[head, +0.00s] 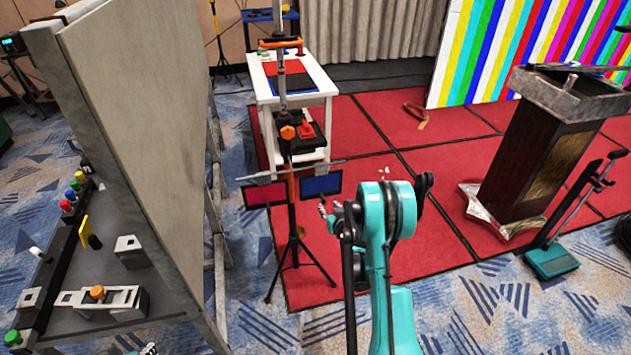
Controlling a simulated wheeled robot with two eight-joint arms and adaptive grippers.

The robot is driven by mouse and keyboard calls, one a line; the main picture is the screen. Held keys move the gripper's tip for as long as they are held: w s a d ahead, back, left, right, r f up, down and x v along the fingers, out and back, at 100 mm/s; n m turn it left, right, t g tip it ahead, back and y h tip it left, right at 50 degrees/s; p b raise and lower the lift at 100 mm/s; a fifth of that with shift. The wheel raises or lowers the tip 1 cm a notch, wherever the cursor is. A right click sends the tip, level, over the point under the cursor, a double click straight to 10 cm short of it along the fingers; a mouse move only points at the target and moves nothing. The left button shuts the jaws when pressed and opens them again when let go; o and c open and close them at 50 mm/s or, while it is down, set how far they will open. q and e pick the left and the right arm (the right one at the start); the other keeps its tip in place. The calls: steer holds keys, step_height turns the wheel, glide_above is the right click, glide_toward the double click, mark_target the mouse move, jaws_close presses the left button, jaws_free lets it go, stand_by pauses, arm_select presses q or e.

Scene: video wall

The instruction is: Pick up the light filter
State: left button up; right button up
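A stand (290,215) on a black tripod carries a crossbar with two framed panels that look like light filters. The red filter (265,193) hangs on the left of the pole and the blue filter (321,185) on the right. My teal right arm reaches in from the bottom, with the right gripper (329,213) just below the blue filter in the picture. The gripper is small and partly hidden by my arm, so its opening and any contact with the filter cannot be made out.
A white table (262,85) stands behind the stand. A large grey panel (140,110) with a shelf of small parts fills the left. A lectern (540,150) and a teal-based stand (550,262) are at right. Red floor tiles between are mostly clear.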

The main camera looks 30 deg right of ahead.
mark_target(324, 200)
steer(key=b+x, duration=0.3)
steer(key=x, duration=0.4)
steer(key=shift+w+d+f, duration=0.1)
steer(key=shift+w, duration=0.25)
jaws_close()
